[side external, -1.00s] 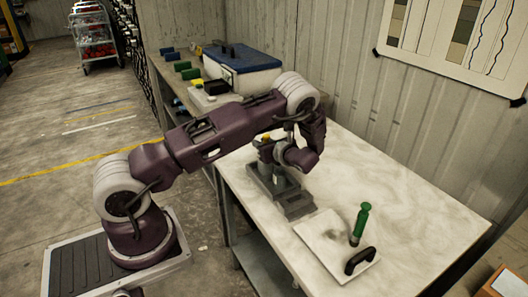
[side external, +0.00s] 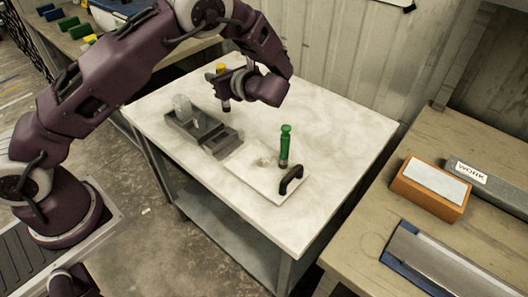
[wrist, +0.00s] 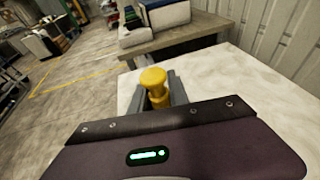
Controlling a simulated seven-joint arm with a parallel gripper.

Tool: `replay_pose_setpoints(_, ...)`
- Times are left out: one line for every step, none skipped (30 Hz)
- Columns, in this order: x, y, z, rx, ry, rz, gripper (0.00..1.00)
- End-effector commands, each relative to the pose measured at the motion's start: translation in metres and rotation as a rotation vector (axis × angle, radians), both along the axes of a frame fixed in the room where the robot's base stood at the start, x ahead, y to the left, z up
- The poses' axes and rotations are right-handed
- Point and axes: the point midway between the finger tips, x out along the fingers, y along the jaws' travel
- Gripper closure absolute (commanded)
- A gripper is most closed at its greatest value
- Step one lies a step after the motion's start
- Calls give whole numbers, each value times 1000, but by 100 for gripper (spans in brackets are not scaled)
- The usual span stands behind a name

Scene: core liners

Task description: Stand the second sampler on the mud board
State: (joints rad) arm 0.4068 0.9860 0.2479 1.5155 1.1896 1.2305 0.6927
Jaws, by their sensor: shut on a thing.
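My gripper (side external: 229,87) is shut on a yellow-capped sampler (side external: 222,69) and holds it roughly upright in the air, its dark lower end clear of the table. Its yellow cap (wrist: 154,80) also shows in the wrist view, just beyond my gripper's body. A green sampler (side external: 285,147) stands upright on the white mud board (side external: 262,182), to the right of and below my gripper in the side view. The board has a black handle (side external: 290,180) at its right end and a small dark smudge near its middle.
A wooden bench at right holds an orange box (side external: 432,187) and a blue-edged tray. The table's right side is clear.

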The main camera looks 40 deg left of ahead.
Motion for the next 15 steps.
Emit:
replay_pose_setpoints(0,-34,0,-1,-1,-40,100)
replay_pose_setpoints(-2,-54,0,-2,-1,-59,100)
replay_pose_setpoints(-6,-79,1,-1,1,-85,100)
replay_pose_setpoints(-10,-98,1,-2,3,-103,100)
replay_pose_setpoints(-14,-115,1,-3,4,-121,100)
replay_pose_setpoints(-21,-135,2,-3,6,-142,100)
replay_pose_setpoints(-26,-148,2,-3,8,-155,100)
replay_pose_setpoints(-30,-160,2,-2,10,-168,100)
replay_pose_setpoints(-36,-173,3,-1,14,-182,100)
replay_pose_setpoints(-40,-181,3,-2,15,-190,100)
replay_pose_setpoints(-44,-187,3,-1,17,-196,100)
replay_pose_setpoints(-47,-194,3,0,18,-204,100)
replay_pose_setpoints(-49,-198,2,-1,20,-209,100)
replay_pose_setpoints(-50,-200,-1,0,22,-210,100)
replay_pose_setpoints(-51,-201,-8,1,24,-212,100)
